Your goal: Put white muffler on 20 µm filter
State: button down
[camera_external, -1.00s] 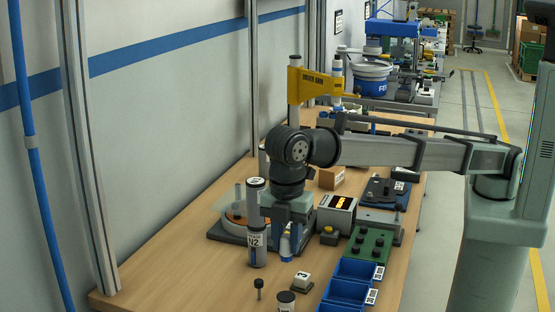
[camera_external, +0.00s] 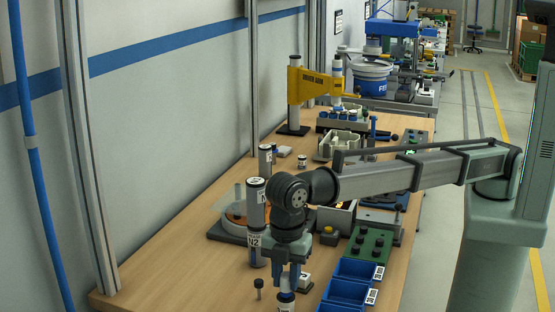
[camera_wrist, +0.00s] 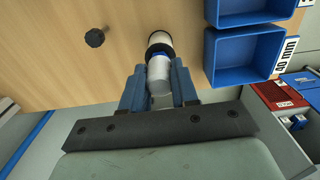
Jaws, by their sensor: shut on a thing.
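My gripper (camera_external: 289,284) points down near the front of the wooden bench. Its blue fingers are shut on the white muffler (camera_wrist: 160,74), a small white cylinder, in the wrist view (camera_wrist: 160,85). Directly below and in line with the muffler is a short upright cylinder with a dark top and white side, seemingly the filter (camera_wrist: 158,38). Its lower part shows at the bottom edge of the external view (camera_external: 286,307). Its lettering is not readable. The two overlap in both views, so I cannot tell whether they touch.
A black knob (camera_external: 258,284) stands to the left, and a tall N2 cylinder (camera_external: 256,205) behind it. Blue bins (camera_external: 342,291) lie farther right. Bare bench is free at the left front.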

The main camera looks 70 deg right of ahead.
aim_at(287, 274)
jog(key=shift+f, duration=0.1)
jog(key=c, duration=0.9)
grip_release()
jog(key=shift+o, duration=0.2)
notch_tip(287, 274, up, 12)
jog(key=shift+s, duration=0.1)
